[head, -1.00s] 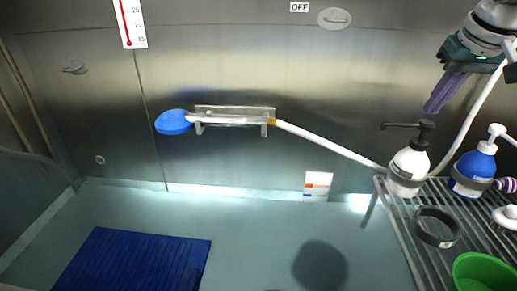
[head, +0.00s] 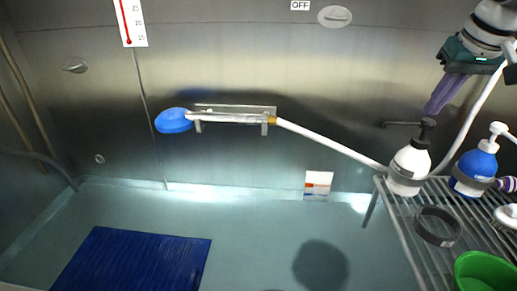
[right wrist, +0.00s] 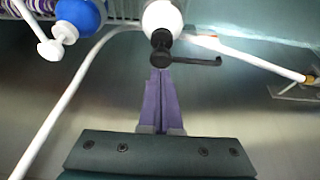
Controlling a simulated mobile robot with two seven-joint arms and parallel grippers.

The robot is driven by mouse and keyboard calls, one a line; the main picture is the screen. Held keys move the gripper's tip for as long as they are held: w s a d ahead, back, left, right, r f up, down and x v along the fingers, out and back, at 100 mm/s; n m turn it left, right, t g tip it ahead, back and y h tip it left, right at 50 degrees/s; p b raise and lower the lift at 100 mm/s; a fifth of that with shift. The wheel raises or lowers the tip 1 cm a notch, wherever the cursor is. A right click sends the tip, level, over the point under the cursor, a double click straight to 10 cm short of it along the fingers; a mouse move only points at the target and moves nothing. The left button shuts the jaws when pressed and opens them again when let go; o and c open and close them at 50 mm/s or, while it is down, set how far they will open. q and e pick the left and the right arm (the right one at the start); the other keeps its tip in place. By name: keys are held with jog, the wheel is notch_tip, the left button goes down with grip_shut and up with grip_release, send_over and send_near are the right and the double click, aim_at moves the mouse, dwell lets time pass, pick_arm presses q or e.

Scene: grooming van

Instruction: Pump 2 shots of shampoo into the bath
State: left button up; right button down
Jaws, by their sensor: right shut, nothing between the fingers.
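My right gripper (head: 434,110) is shut and empty, just above the black pump head in the head view. In the right wrist view its purple fingers (right wrist: 160,75) are together, in line with the black pump head (right wrist: 161,42). I cannot tell whether they touch it. My left gripper is out of view.
The wire rack (head: 402,225) also holds a dark ring-shaped collar (head: 437,226) and a green bowl (head: 484,272). A white hose (head: 330,146) runs from the blue shower head (head: 173,120) behind the bottles. A blue mat (head: 135,262) lies in the bath.

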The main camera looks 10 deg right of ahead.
jog(key=shift+f+b, duration=0.85)
jog(key=shift+f, duration=0.4)
jog(key=shift+r, duration=0.1)
notch_tip(320, 180, up, 3)
jog(key=p, duration=0.3)
jog(key=shift+f, duration=0.25)
